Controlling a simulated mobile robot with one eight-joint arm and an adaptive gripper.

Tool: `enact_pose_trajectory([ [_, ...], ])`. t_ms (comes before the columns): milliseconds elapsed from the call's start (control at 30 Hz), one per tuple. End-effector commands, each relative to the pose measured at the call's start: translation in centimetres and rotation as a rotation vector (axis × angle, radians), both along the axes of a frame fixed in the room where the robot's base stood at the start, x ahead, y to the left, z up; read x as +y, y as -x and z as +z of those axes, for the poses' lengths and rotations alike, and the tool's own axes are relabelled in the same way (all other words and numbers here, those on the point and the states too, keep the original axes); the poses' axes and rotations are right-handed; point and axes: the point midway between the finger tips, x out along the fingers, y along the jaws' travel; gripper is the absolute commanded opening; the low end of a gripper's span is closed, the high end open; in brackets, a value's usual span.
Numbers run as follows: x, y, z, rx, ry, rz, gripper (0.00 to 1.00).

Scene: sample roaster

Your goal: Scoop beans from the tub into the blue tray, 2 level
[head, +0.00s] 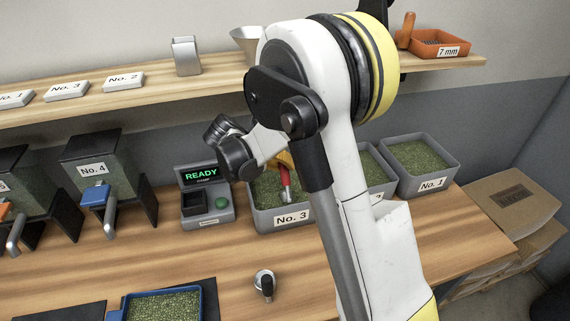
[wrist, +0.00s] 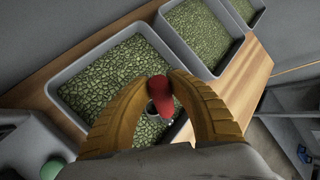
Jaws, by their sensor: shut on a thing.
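My gripper (head: 283,162) is shut on the red handle of a scoop (head: 285,183), over the grey tub labelled No. 3 (head: 262,219), which is filled with green beans. In the wrist view, the yellow fingers (wrist: 163,84) pinch the red handle (wrist: 159,98), and part of the grey scoop shows below it against the beans. The scoop's bowl is mostly hidden, so I cannot tell its fill or how deep it sits. The blue tray (head: 203,303) lies on the bench at the front and holds green beans.
A tub labelled No. 1 (head: 433,184) and another partly hidden tub stand to the right. A small metal cup with a black handle (head: 264,281) lies right of the tray. Bench between is clear.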

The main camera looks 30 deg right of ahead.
Motion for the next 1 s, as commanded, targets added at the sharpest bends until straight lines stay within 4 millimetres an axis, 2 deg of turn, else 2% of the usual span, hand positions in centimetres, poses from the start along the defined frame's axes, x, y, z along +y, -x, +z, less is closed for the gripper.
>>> enact_pose_trajectory([
  [267,-0.2,-0.9,-2.5,-0.001,0.001,0.0,0.0],
  [500,-0.6,-2.9,-1.7,-0.035,0.008,0.0,0.0],
  [700,-0.3,-1.6,-0.7,-0.259,0.05,0.003,0.0],
  [1000,0.0,-0.2,1.3,-0.414,0.08,0.002,0.0],
])
